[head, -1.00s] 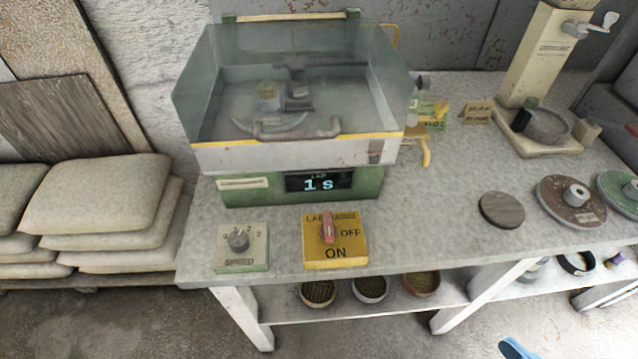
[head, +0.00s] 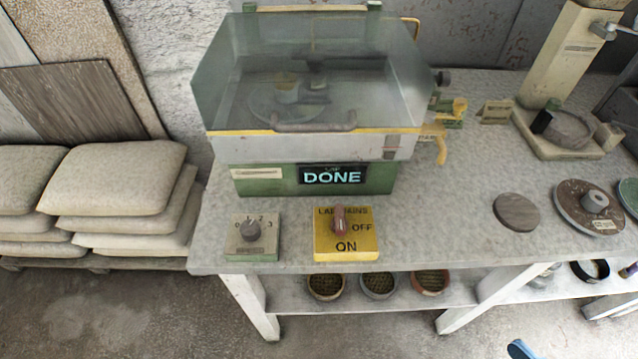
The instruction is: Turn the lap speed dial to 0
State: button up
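The lap speed dial (head: 249,231) is a grey knob on a small pale box (head: 252,252) at the table's front left. Numbers 0 to 3 run in an arc over the knob. I cannot tell for certain which number its pointer marks. The lap machine (head: 310,148) stands behind it, with a clear hood and a green base. Its display (head: 332,175) reads DONE. My gripper is not recognisable in this view.
A yellow mains box (head: 346,245) with a red upright lever (head: 340,222) stands just right of the dial box. A dark disc (head: 517,212) lies farther right. The table front between them is clear. A blue piece (head: 520,349) at the bottom edge is unidentified.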

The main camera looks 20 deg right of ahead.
aim_at(250, 229)
jog(key=k+j+u, duration=0.15)
jog(key=j+u, duration=0.3)
jog(key=j, duration=0.3)
jog(key=j+u, duration=0.4)
jog(key=j, duration=0.35)
